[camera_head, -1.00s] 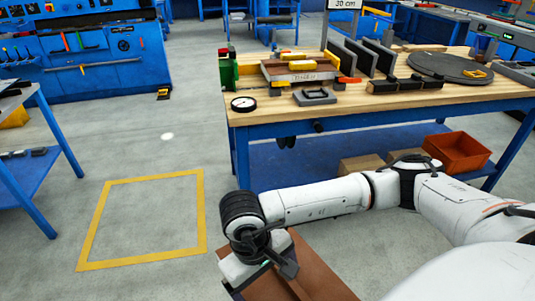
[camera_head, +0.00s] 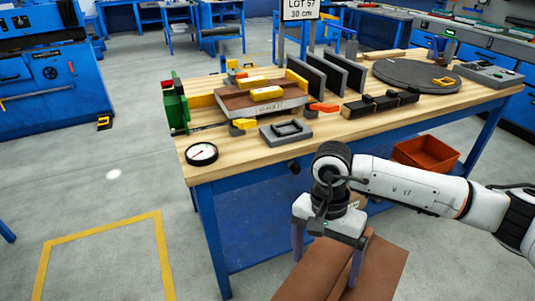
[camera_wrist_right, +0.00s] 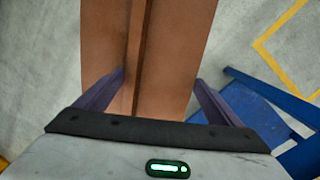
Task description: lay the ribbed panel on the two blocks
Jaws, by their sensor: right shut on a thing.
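The brown ribbed panel (camera_head: 384,263) is in my right gripper (camera_head: 328,262) in front of the bench, lower than its top. In the right wrist view the panel (camera_wrist_right: 178,45) has a dark lengthwise rib, with the purple fingers of the gripper (camera_wrist_right: 160,92) at either side of it. The gripper is shut on the panel; the exact contact is hard to see. Two yellow blocks (camera_head: 254,83) (camera_head: 265,93) lie on a brown board with a grey front edge (camera_head: 275,107) on the bench. My left gripper is not in view.
The wooden bench (camera_head: 235,155) also carries a dial gauge (camera_head: 201,153), a grey tray (camera_head: 286,132), upright dark plates (camera_head: 325,75), black blocks (camera_head: 380,103) and a round grey disc (camera_head: 415,75). Orange clamp parts (camera_head: 325,107) flank the board. A red-orange bin (camera_head: 425,152) stands below.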

